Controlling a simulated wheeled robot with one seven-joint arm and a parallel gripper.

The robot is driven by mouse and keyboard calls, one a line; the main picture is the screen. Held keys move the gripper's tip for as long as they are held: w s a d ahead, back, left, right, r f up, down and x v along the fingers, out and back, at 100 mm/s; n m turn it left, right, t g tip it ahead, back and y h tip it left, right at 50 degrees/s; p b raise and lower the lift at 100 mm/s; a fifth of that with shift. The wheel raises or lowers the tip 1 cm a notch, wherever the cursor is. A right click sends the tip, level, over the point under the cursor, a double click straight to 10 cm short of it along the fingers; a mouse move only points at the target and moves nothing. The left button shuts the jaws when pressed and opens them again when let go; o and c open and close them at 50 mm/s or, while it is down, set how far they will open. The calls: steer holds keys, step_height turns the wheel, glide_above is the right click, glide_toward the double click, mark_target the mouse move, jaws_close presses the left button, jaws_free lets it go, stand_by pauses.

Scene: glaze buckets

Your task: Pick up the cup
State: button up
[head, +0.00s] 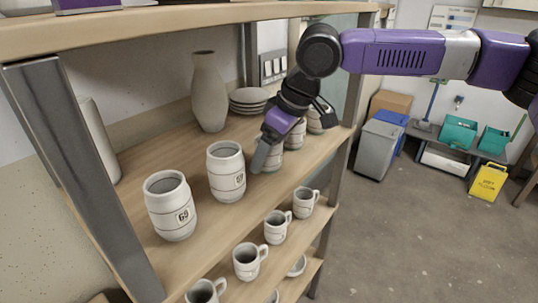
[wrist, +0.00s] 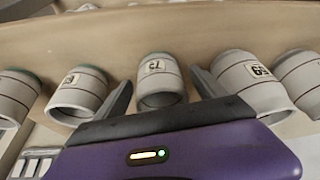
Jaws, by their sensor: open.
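Several white handleless cups with dark bands and number labels stand in a row on the upper shelf board. In the head view, one cup (head: 170,205) is nearest and another cup (head: 226,172) stands behind it. My gripper (head: 262,158) is lowered at the row beyond these two, partly hiding a cup (head: 272,158). In the wrist view, my gripper (wrist: 162,80) is open, with a cup (wrist: 160,84) between its fingertips. Its label looks like 73. Neighbouring cups stand left (wrist: 80,94) and right (wrist: 250,82), the right one close to a finger. I cannot tell whether the fingers touch any cup.
A tall vase (head: 209,92) and stacked plates (head: 249,100) stand behind the cups. Mugs with handles (head: 277,227) stand on the lower shelf. A shelf post (head: 85,175) is at the left, and another board (head: 170,28) runs overhead.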

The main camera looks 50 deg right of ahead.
steer(key=shift+c, duration=0.4)
steer(key=c, duration=1.5)
steer(key=shift+c, duration=0.2)
steer(key=shift+r, duration=0.1)
steer(key=shift+r, duration=0.15)
steer(key=s+d+b, duration=0.1)
steer(key=s, duration=0.7)
steer(key=s+d+b, duration=0.1)
steer(key=s+d, duration=0.1)
steer(key=s, duration=0.7)
steer(key=shift+s+d+b, duration=0.25)
steer(key=shift+s+b, duration=0.05)
steer(key=shift+b, duration=0.05)
